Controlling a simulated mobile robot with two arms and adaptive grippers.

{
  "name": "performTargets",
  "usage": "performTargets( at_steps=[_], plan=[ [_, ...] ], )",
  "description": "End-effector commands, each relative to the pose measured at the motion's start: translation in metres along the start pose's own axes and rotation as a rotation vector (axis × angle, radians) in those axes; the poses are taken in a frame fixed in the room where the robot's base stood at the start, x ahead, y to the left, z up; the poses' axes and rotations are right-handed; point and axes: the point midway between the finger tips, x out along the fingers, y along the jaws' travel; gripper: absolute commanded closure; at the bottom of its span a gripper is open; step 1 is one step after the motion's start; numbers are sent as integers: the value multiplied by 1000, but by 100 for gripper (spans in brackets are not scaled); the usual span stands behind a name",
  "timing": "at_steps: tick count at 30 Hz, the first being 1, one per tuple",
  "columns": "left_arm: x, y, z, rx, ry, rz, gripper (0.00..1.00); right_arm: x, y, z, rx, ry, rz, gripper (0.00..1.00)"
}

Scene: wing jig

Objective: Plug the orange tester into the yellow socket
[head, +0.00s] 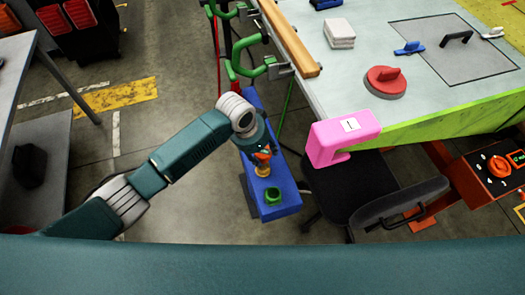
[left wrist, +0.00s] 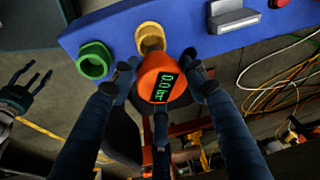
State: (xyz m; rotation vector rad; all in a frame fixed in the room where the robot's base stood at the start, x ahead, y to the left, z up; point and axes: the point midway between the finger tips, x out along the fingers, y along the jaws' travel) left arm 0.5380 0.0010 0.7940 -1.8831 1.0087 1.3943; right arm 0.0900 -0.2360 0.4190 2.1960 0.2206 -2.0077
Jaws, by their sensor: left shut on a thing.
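The orange tester (left wrist: 165,75), with a dark display and green characters, is held between the fingers of my left gripper (left wrist: 160,88). In the head view the tester (head: 263,157) is partly hidden by my left gripper (head: 257,148). The yellow socket (left wrist: 150,36) is a ring on the blue panel (left wrist: 185,22). The tester's far end overlaps the socket's lower edge in the left wrist view; I cannot tell whether they touch. In the head view the socket (head: 262,171) shows just below the tester. A second gripper, seemingly my right (left wrist: 30,88), has its fingers spread and empty.
A green socket (left wrist: 94,60) sits left of the yellow one. A grey block (left wrist: 235,18) is on the panel to its right. A workbench (head: 340,75) with a pink clamp-shaped part (head: 340,137) and a black chair (head: 355,185) stand right of the panel.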

Motion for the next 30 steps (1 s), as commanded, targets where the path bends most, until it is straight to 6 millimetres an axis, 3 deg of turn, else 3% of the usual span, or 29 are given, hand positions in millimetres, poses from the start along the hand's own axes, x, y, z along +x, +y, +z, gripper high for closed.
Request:
performTargets(
  at_steps=[30],
  plan=[
    [13,0,5,0,2,0,81,-2,-2,-1,2,2,-2,49]
  ],
)
